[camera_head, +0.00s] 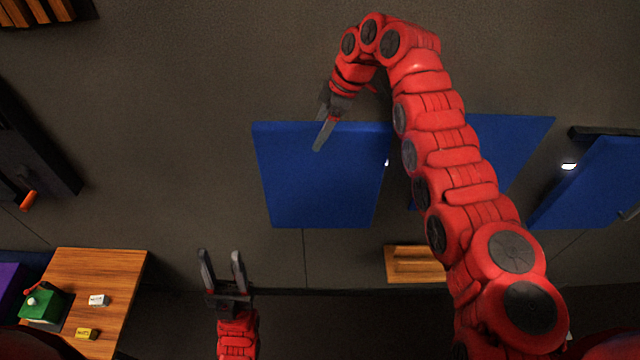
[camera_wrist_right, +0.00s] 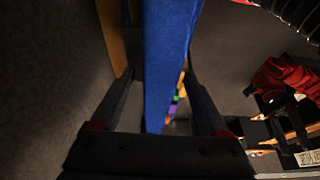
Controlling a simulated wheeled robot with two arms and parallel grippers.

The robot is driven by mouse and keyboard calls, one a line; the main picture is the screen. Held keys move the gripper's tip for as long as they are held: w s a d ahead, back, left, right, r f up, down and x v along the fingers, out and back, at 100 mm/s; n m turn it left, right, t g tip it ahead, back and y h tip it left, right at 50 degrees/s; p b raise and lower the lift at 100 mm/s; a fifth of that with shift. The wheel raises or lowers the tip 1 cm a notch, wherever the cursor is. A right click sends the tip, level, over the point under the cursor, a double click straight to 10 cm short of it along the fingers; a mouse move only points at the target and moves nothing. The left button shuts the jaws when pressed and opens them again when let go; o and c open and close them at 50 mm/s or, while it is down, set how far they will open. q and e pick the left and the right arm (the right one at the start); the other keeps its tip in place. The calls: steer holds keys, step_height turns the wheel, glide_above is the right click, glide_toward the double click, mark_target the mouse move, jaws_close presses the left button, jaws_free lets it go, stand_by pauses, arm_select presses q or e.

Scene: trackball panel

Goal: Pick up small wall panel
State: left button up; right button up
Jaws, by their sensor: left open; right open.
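A blue wall panel (camera_head: 322,180) hangs on the grey wall near the middle of the head view. My right gripper (camera_head: 322,128) is at its top edge, with one dark finger showing in front of the blue face. In the right wrist view the blue panel (camera_wrist_right: 168,60) stands edge-on between the two spread fingers of my right gripper (camera_wrist_right: 160,95). I cannot tell whether either finger touches it. My left gripper (camera_head: 222,262) is open and empty, low in the head view, below and left of the panel.
Another blue panel (camera_head: 510,150) is partly hidden behind my right arm, and a third (camera_head: 595,185) is at the far right. A wooden table (camera_head: 105,270) at lower left bears a green box (camera_head: 45,308) and small blocks. A wooden piece (camera_head: 415,265) is below the panels.

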steer(key=shift+d+f, duration=0.15)
steer(key=shift+d, duration=0.2)
steer(key=shift+a, duration=0.1)
jaws_close()
stand_by(1.1)
